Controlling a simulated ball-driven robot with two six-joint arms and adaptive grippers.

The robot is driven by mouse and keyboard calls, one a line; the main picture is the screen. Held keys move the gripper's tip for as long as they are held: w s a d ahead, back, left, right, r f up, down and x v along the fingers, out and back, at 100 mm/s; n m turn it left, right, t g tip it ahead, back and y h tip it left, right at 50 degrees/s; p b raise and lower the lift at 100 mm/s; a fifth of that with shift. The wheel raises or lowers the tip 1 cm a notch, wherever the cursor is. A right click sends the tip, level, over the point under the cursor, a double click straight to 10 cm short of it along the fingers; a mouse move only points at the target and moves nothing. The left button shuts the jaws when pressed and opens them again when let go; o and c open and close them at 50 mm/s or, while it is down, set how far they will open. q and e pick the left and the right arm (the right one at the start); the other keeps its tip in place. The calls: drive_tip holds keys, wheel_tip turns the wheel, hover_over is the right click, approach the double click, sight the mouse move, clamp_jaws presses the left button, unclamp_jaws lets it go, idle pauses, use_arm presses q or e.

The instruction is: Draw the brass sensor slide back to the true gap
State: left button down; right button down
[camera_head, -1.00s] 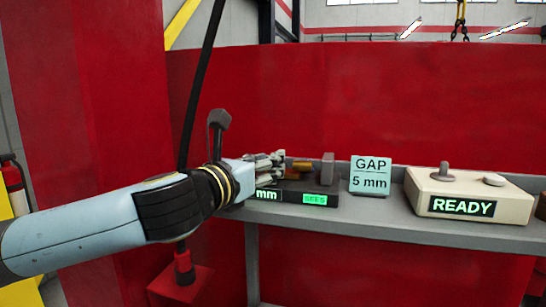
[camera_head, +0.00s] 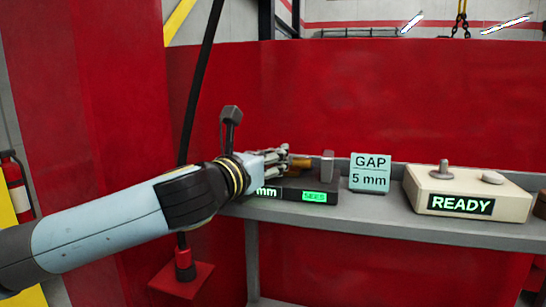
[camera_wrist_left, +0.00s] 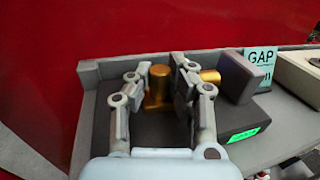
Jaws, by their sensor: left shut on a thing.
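The brass sensor slide (camera_head: 300,163) sits on a dark base (camera_head: 322,189) on the shelf. In the left wrist view its upright brass knob (camera_wrist_left: 158,88) stands between my left gripper's (camera_wrist_left: 158,80) two fingers, and a brass barrel (camera_wrist_left: 210,76) points right towards a grey upright block (camera_wrist_left: 238,75). That block also shows in the head view (camera_head: 327,167), with a small gap to the brass. My left gripper (camera_head: 284,160) is shut on the slide's knob. A green "SEES" display (camera_head: 314,197) is lit on the base; the "mm" display beside it is partly hidden. My right gripper is out of view.
A "GAP 5 mm" sign (camera_head: 370,173) stands right of the base. Further right is a cream box (camera_head: 470,190) with a lit "READY" display. The grey shelf (camera_head: 400,220) runs along a red wall (camera_head: 420,100).

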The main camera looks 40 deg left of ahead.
use_arm(q)
drive_tip(key=shift+a, duration=0.1)
drive_tip(key=c, duration=1.5)
unclamp_jaws()
drive_tip(key=shift+o, duration=0.2)
drive_tip(key=v, duration=1.2)
